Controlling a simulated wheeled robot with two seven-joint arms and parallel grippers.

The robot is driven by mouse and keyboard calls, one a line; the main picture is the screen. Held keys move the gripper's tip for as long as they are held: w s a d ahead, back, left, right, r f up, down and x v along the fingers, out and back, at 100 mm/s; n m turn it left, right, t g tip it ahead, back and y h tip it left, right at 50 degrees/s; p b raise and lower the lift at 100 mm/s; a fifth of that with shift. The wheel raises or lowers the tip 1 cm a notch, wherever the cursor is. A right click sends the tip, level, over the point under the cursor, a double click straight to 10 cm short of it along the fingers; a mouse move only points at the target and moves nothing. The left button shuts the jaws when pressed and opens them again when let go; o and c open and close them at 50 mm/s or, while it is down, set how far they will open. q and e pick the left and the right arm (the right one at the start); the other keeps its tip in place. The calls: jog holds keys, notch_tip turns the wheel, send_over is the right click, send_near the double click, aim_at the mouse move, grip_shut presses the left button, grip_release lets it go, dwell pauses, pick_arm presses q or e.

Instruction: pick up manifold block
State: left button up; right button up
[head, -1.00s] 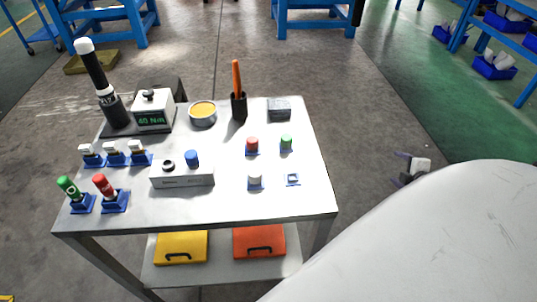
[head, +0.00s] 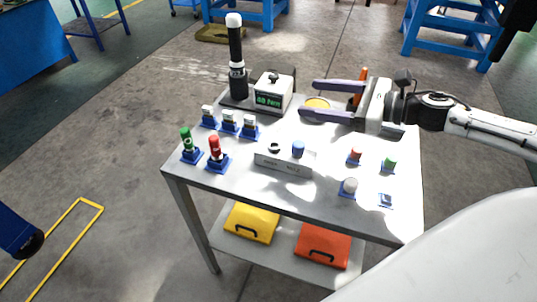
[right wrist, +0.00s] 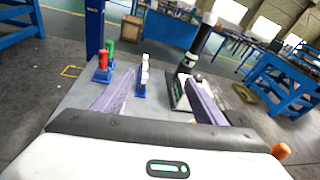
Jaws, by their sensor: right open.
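The likely manifold block is a long light-grey block (head: 285,162) near the table's front middle, with a dark round port and a blue cap on top. The lettering on its front is too small to read. My right gripper (head: 308,100) is open and empty over the back of the table, its fingers pointing left. It is behind and above the block, apart from it, and partly covers the yellow-topped round tin (head: 318,103). In the right wrist view its two fingers (right wrist: 158,80) are spread, and I cannot make out the block there. My left gripper is not in view.
A torque tester (head: 271,93) and a tall black-and-white tool (head: 236,60) stand at the back left. Green and red plugs (head: 214,150), white-topped connectors (head: 229,120) and small capped fittings (head: 348,187) surround the block. The grey table (head: 330,205) is bare in front of it.

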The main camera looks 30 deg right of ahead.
aim_at(303, 156)
jog(key=s+f+g, duration=0.1)
jog(key=s+f, duration=0.1)
jog(key=f, duration=0.1)
jog(key=s+a+f+g, duration=0.1)
jog(key=s+f, duration=0.1)
jog(key=f, duration=0.1)
jog(key=s+a+f, duration=0.1)
jog(key=s+f, duration=0.2)
jog(key=f, duration=0.1)
jog(key=shift+s+a+g+y+p, duration=0.1)
jog(key=shift+a+g+y+p, duration=0.05)
jog(key=shift+g+y+p, duration=0.2)
jog(key=shift+w+a+f+b, duration=0.95)
jog(key=shift+a+b, duration=0.1)
jog(key=shift+b, duration=0.1)
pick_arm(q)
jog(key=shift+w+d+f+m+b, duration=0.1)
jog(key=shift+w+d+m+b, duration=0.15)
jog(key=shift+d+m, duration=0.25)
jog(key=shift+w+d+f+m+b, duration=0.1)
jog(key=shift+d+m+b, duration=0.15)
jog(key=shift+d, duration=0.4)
pick_arm(e)
jog(key=shift+x, duration=0.95)
jog(key=shift+a, duration=0.1)
